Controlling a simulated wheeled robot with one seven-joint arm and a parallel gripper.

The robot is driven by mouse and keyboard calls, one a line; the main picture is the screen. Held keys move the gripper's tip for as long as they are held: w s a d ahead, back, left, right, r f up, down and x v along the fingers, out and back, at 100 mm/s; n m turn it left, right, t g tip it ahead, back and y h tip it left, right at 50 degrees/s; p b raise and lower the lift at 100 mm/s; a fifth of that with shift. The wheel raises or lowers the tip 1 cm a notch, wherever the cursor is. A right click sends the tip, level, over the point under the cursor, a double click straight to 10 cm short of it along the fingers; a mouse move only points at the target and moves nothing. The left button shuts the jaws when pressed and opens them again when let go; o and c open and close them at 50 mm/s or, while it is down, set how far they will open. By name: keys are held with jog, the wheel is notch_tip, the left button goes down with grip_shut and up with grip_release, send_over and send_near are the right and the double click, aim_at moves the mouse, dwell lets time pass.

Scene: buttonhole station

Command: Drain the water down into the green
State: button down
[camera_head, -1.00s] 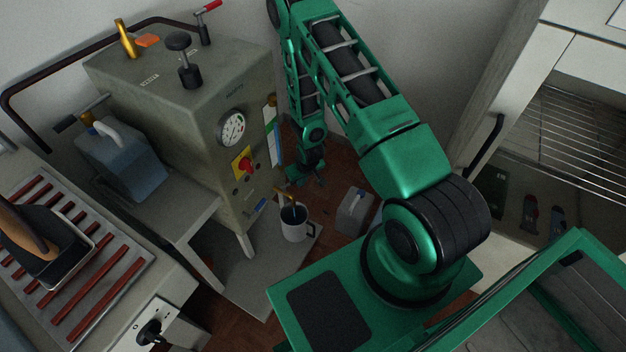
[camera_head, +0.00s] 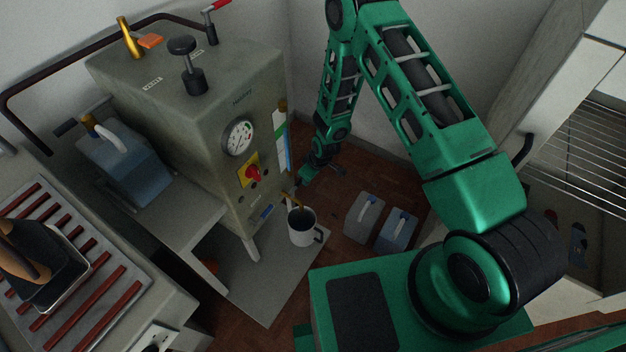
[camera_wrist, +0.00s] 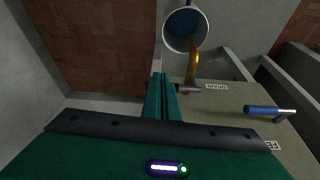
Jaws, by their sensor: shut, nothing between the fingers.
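The grey boiler (camera_head: 215,90) carries a round gauge (camera_head: 238,137) with a green patch on its white dial; the needle is too small to read. A brass drain spout (camera_head: 289,196) leaves its lower front, also in the wrist view (camera_wrist: 193,65) beside a "DRAIN" label. A white mug (camera_head: 301,232) stands below the spout, also in the wrist view (camera_wrist: 178,40). I cannot tell whether water runs. My gripper (camera_head: 303,179) is shut and empty, close beside the spout; its fingers (camera_wrist: 160,80) point toward the small grey drain handle (camera_wrist: 188,89).
A red knob on a yellow plate (camera_head: 252,173) and a blue handle (camera_wrist: 262,109) are on the boiler front. A blue tank (camera_head: 125,165) stands on the side shelf. Grey (camera_head: 362,216) and blue (camera_head: 397,229) jugs stand on the floor. An iron (camera_head: 40,265) is at left.

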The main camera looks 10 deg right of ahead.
jog(key=shift+w+a, duration=0.1)
jog(key=shift+w, duration=0.1)
dwell(0.5)
jog(key=s+d+r+m+h, duration=0.15)
jog(key=s+d+r, duration=0.25)
jog(key=d+r, duration=0.6)
jog(key=s+d+r+m+g, duration=0.1)
jog(key=s+d+r+m, duration=0.25)
jog(key=d+r, duration=0.65)
jog(key=s+d+r+m+h, duration=0.1)
jog(key=s+d+r, duration=0.35)
jog(key=r, duration=1.05)
jog(key=s+d+r+m, duration=0.2)
jog(key=s+r, duration=0.3)
jog(key=s, duration=0.3)
jog(key=s+d+r+m+g, duration=0.1)
jog(key=s+r+m, duration=0.3)
jog(key=s, duration=0.5)
jog(key=s+d+r+m, duration=0.3)
jog(key=s+r, duration=0.3)
jog(key=s, duration=0.2)
jog(key=shift+s+d+g, duration=0.15)
jog(key=shift+d+g, duration=0.15)
jog(key=shift+d, duration=0.1)
